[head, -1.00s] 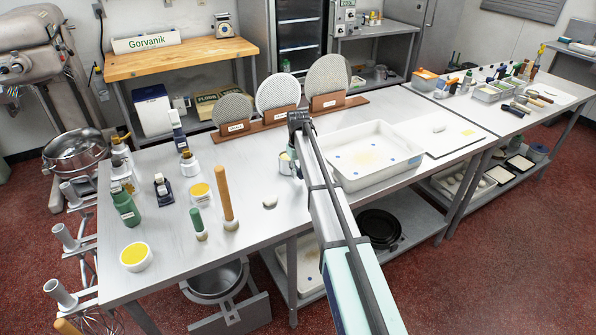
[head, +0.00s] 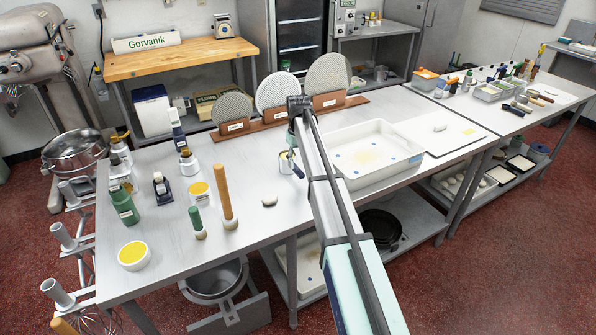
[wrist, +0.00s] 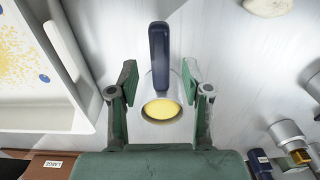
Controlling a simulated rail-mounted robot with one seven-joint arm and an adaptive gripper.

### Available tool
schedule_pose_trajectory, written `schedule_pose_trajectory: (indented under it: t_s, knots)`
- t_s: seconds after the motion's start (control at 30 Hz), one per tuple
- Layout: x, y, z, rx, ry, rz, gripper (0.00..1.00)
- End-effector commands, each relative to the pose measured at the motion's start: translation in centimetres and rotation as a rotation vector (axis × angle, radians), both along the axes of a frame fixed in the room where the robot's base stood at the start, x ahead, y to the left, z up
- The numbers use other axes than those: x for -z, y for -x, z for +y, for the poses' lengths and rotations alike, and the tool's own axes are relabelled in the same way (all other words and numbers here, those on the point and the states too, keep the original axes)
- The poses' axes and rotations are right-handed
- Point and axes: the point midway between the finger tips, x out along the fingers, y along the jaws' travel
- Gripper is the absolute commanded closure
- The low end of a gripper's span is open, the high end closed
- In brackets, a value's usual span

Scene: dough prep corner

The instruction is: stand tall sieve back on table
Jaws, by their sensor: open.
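A small upright metal cup (head: 285,164) with a dark blue handle (head: 297,168) stands on the steel table; I cannot tell whether it is the tall sieve. In the wrist view its yellow round face (wrist: 160,109) and the handle (wrist: 159,55) lie between my fingers. My gripper (wrist: 159,72) is open, one green-padded finger on each side, with visible gaps. In the head view my arm hides most of the gripper. Three round mesh sieves, small (head: 232,110), middle (head: 278,92) and large (head: 327,75), stand upright in a labelled wooden rack.
A white tray (head: 343,182) lies right of the cup. A pale lump (head: 269,200) lies in front of it. The table between the cup and the rolling pin is mostly clear.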

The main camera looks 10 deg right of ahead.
Motion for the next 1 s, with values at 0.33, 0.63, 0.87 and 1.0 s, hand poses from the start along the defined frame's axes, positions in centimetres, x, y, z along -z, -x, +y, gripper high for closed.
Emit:
schedule_pose_trajectory:
  t_s: [0.33, 0.63, 0.87, 1.0]
  knots:
    - [-5.9, -0.1, 0.0, 0.0, 0.0, -0.001, 0.51]
    - [-7.5, 0.1, 0.0, 0.0, 0.0, 0.0, 0.51]
    - [-7.5, 0.1, 0.0, 0.0, 0.0, 0.0, 0.51]
    - [-7.5, 0.1, 0.0, 0.0, 0.0, 0.0, 0.51]
